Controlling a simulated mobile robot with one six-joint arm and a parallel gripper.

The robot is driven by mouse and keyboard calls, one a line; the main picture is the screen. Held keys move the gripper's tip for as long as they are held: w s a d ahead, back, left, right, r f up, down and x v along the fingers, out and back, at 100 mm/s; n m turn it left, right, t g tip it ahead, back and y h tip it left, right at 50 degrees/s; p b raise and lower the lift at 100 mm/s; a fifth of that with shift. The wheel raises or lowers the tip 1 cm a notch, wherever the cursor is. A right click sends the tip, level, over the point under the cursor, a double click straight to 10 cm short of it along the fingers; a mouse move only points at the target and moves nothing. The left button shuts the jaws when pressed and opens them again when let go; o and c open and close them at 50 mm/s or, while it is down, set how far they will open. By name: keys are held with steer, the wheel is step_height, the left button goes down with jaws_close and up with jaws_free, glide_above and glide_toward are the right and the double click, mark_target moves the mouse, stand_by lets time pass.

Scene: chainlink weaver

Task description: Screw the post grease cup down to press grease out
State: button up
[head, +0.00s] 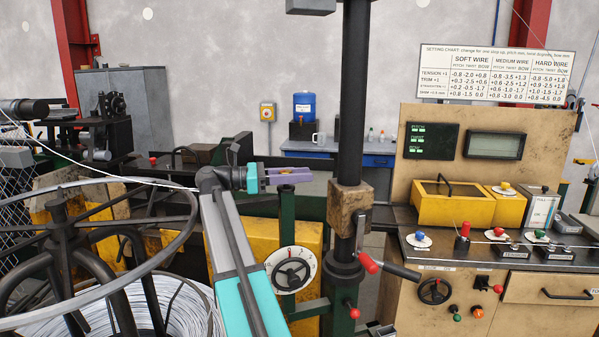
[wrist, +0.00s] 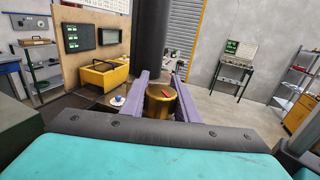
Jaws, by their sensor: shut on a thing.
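The grease cup (wrist: 160,106) is a brass-coloured round cap with a red mark on its top, seen in the wrist view in front of the black post (wrist: 152,45). My gripper (wrist: 160,90) has its two purple fingers on either side of the cup, shut on it. In the head view my gripper (head: 300,173) reaches right towards the black post (head: 352,100), and its fingers are level. I cannot make out the cup clearly in the head view. The cup's lower part and any grease are hidden.
A handwheel dial (head: 292,270) sits below my gripper. A red-tipped lever (head: 368,262) juts from the post. The control bench (head: 500,275) with a yellow box (head: 452,207) is at right.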

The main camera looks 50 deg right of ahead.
stand_by(0.3)
steer(key=o, duration=1.1)
steer(key=shift+r, duration=0.15)
steer(key=shift+s+a+r+b, duration=0.65)
steer(key=shift+s+a+r, duration=0.15)
steer(key=shift+s+a, duration=1.1)
steer(key=shift+s+a+r+b, duration=0.7)
steer(key=shift+s+a, duration=1.05)
steer(key=shift+s, duration=0.3)
steer(key=shift+s+a+r+b, duration=0.6)
steer(key=shift+s+a+r, duration=0.25)
steer(key=shift+s+a, duration=1.05)
steer(key=shift+d, duration=0.15)
